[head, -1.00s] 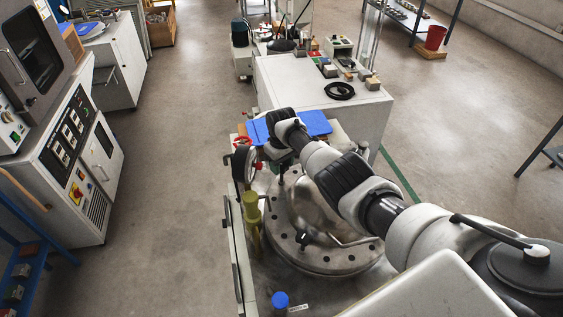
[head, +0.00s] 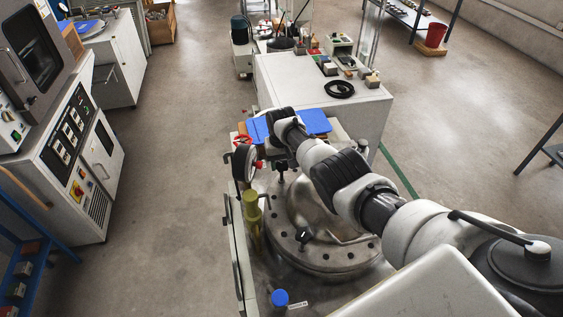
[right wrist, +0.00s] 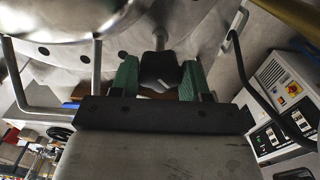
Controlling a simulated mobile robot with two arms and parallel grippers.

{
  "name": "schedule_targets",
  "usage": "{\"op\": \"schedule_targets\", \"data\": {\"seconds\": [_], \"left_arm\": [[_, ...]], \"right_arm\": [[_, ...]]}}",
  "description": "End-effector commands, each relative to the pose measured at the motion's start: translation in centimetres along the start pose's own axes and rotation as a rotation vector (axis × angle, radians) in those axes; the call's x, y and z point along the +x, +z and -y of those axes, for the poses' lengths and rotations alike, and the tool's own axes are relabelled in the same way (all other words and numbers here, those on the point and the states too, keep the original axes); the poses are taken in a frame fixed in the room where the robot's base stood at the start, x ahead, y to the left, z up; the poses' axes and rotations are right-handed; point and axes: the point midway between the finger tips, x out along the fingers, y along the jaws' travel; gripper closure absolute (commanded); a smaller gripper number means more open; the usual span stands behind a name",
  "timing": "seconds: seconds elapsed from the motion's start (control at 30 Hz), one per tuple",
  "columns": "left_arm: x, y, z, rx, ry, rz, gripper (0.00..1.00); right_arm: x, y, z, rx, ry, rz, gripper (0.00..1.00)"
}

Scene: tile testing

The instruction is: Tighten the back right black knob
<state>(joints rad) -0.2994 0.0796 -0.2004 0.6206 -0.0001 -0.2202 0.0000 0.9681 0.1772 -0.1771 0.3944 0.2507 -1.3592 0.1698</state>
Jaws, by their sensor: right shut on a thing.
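A black knob (right wrist: 159,69) shows in the right wrist view. My right gripper (right wrist: 157,80) has its two green fingers on either side of it and is shut on it. A metal stem runs up from the knob beside the steel dome. In the head view my right arm reaches over the round flanged vessel (head: 335,262); its wrist is at the vessel's back edge and hides the fingertips. A black knob (head: 283,167) shows just below the wrist. Another black knob (head: 303,234) stands at the front of the flange. My left gripper is out of view.
Left of the vessel are a dial gauge (head: 246,163), a yellow-green post (head: 251,207) and a red handwheel (head: 243,140). A blue cap (head: 280,298) is in front. A white cabinet (head: 325,105) stands behind.

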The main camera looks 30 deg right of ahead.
Motion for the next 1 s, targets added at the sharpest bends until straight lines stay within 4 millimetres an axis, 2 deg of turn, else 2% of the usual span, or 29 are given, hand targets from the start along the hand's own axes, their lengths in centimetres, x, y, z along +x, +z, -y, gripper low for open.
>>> {"op": "schedule_targets", "data": {"seconds": [0.27, 0.3, 0.47, 0.77, 0.87, 1.0], "left_arm": [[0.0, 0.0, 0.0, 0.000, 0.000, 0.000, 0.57], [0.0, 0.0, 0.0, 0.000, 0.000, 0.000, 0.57], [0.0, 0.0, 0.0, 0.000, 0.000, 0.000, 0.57], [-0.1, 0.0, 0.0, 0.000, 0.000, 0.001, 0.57], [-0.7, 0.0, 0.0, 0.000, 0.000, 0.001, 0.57], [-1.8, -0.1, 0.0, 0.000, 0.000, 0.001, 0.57]], "right_arm": [[-0.1, 0.0, 0.0, 0.003, -0.001, -0.001, 0.78], [-0.1, 0.0, 0.0, 0.003, -0.001, -0.001, 0.53], [0.0, 0.0, 0.0, 0.002, -0.001, -0.001, 0.29], [-0.2, 0.0, 0.0, 0.001, -0.001, -0.001, 0.29], [-1.2, -0.1, 0.0, 0.001, -0.001, -0.002, 0.29], [-3.6, -0.1, -0.1, 0.001, -0.002, -0.004, 0.29]]}}
